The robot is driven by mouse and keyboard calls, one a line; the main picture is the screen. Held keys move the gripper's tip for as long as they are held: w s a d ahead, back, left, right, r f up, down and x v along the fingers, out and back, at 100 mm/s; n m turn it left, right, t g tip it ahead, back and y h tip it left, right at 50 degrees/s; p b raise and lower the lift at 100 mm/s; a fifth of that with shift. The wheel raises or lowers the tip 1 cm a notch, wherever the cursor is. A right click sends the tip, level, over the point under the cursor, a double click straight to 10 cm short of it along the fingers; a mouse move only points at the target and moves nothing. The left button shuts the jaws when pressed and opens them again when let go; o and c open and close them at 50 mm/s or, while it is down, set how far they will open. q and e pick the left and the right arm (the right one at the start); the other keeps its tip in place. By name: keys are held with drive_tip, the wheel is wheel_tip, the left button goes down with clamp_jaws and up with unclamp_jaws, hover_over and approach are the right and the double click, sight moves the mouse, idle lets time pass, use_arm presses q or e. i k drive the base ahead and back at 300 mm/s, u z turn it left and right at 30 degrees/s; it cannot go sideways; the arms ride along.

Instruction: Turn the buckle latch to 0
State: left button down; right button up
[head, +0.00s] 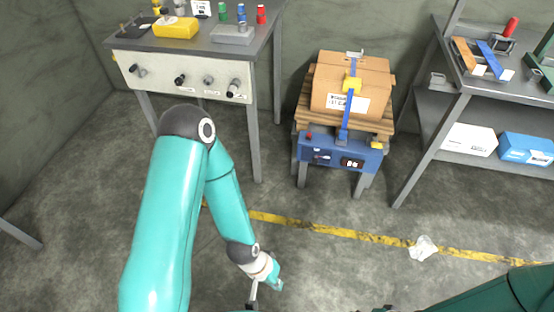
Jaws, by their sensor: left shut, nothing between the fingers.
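A cardboard box (378,82) sits on a wooden pallet (309,114) on a blue stand (368,158). A blue strap (347,105) runs over the box, with a yellow buckle (352,83) on its front upper edge. The latch's angle is too small to read. The stand's front has a small display (352,162), and its figures are not clear. My left gripper (268,282) is low in the view, over the floor in front of the stand, shut, empty and well apart from the buckle. My right gripper is out of view.
A grey workbench (150,41) with knobs on its front stands at the back left. A shelf unit (440,152) with boxes and tools stands at the right. A crumpled white piece (424,248) lies by the yellow floor line (320,229). The floor before the stand is otherwise clear.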

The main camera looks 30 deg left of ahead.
sight(314, 161)
drive_tip(key=u, duration=0.45)
drive_tip(key=i, duration=1)
